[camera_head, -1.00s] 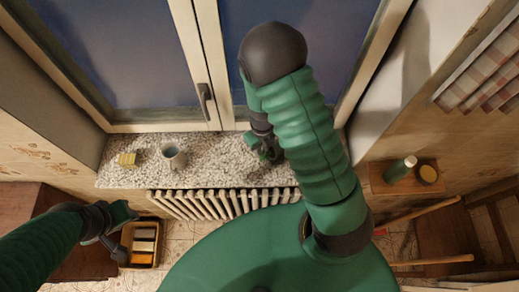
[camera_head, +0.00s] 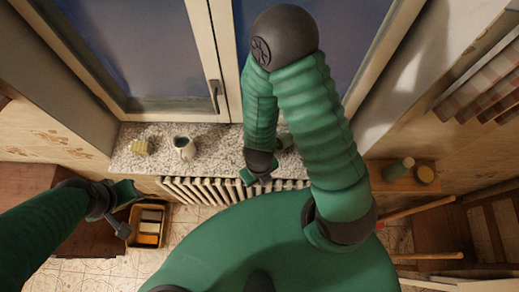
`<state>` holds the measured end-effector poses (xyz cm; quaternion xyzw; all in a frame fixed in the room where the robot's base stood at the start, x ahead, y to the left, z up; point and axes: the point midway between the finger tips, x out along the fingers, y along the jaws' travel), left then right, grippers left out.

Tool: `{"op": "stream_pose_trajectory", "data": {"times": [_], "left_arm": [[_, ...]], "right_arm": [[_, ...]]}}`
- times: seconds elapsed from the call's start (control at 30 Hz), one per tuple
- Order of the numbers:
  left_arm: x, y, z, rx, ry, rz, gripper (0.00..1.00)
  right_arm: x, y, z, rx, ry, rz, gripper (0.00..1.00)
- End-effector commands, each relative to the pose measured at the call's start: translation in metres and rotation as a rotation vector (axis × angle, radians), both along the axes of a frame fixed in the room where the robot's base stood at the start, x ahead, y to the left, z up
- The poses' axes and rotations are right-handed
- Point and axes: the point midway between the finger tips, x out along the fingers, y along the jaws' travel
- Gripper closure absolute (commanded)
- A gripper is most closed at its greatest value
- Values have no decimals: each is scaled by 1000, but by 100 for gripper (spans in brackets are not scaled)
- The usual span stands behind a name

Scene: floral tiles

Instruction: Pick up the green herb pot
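I cannot clearly make out a green herb pot. A small dark greenish shape (camera_head: 285,141) on the stone window sill (camera_head: 215,150) is mostly hidden behind my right arm, and I cannot tell what it is. My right gripper (camera_head: 256,178) hangs at the front edge of the sill above the radiator. Its fingers are small and seen from above, so I cannot tell if it is open or holds anything. My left gripper (camera_head: 124,207) is at the lower left, beside the basket, with no object seen in it. Its opening is unclear.
A grey mug (camera_head: 184,148) and a yellow striped item (camera_head: 142,147) stand on the sill's left part. A radiator (camera_head: 190,190) is below. A basket (camera_head: 148,224) is on the floor. A green bottle (camera_head: 397,168) and a jar (camera_head: 426,174) are on a small wooden shelf at right.

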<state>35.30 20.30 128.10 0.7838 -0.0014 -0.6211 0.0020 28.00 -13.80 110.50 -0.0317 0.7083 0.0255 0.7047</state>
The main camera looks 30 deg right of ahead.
Motion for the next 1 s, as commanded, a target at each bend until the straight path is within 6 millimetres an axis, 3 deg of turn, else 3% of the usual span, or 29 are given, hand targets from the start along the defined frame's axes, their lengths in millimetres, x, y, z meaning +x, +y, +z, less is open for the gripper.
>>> {"op": "stream_pose_trajectory", "data": {"times": [0.4, 1.0], "left_arm": [[0, 0, 5, 0, 1, -1, 64], [0, 0, 5, 0, 1, 0, 64]], "right_arm": [[-4, 7, 2, 3, -4, -1, 100], [-3, 5, 1, 4, -4, -2, 22]]}}
